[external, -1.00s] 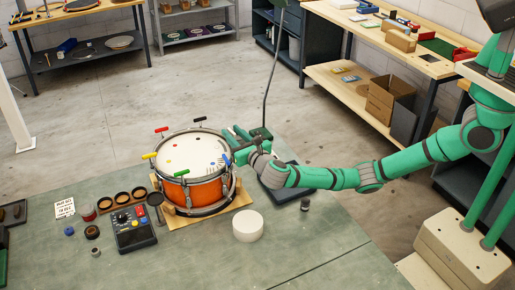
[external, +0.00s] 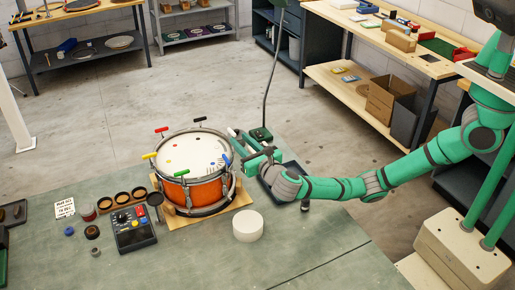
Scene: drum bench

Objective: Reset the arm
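My green arm (external: 330,188) reaches in from the right over the bench. My gripper (external: 236,150) is beside the right edge of the orange drum (external: 176,194), at about the height of its rim. Its fingers point left toward the drum. They look spread apart, and I see nothing held between them. A blue-handled key (external: 225,160) stands at the drum's right rim, close to the fingers. Whether the gripper touches it is too small to tell.
The drum rests on a wooden cradle (external: 240,197) with red, black, yellow and green handles around its rim. A white roll (external: 248,229), a dark control box (external: 133,230) and small cups (external: 122,197) stand nearby. The bench's front right (external: 330,245) is clear.

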